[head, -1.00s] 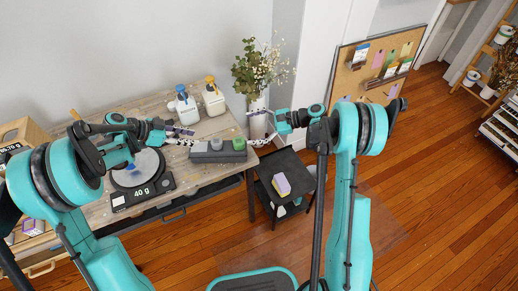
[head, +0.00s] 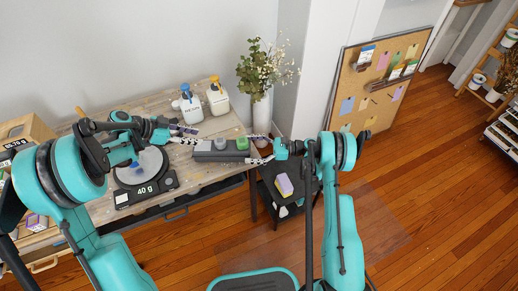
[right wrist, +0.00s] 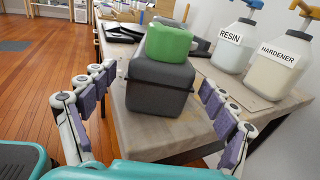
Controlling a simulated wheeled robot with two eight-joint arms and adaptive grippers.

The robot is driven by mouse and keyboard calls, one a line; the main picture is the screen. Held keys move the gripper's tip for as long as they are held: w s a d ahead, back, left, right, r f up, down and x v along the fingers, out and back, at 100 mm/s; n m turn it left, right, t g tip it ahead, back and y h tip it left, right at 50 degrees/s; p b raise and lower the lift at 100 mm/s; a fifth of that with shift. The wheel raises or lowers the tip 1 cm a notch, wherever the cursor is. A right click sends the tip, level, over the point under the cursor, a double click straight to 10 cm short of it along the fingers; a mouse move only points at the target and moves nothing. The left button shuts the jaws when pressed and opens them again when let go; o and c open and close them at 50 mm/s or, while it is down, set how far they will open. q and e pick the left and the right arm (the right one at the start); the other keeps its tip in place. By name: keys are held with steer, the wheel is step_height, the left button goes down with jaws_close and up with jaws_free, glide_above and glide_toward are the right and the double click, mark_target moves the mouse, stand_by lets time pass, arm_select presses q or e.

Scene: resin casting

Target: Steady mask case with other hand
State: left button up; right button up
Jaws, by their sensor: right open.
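The mask case is probably the long dark grey case (head: 208,156) on the wooden table, with a green block (head: 242,143) and a grey piece on top. In the right wrist view the dark grey case (right wrist: 158,88) stands end-on with the green block (right wrist: 168,42) on it. My right gripper (head: 257,148) is open at the case's right end. Its fingers (right wrist: 160,118) spread on either side of the case's near end, apart from it. My left gripper (head: 186,135) looks open and empty above the table, left of and behind the case, near the bottles.
Resin (head: 187,104) and hardener (head: 217,98) pump bottles stand behind the case. A scale (head: 147,193) reading 40 g is at the left. A vase of flowers (head: 261,115) and a black side stand (head: 270,178) with a sponge (head: 284,185) are at the right.

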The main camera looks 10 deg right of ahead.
steer(key=shift+w+a, duration=0.2)
steer(key=shift+a, duration=1.1)
steer(key=c, duration=1.4)
steer(key=o, duration=0.3)
steer(key=shift+c, duration=1.4)
arm_select(q)
steer(key=shift+o, duration=0.4)
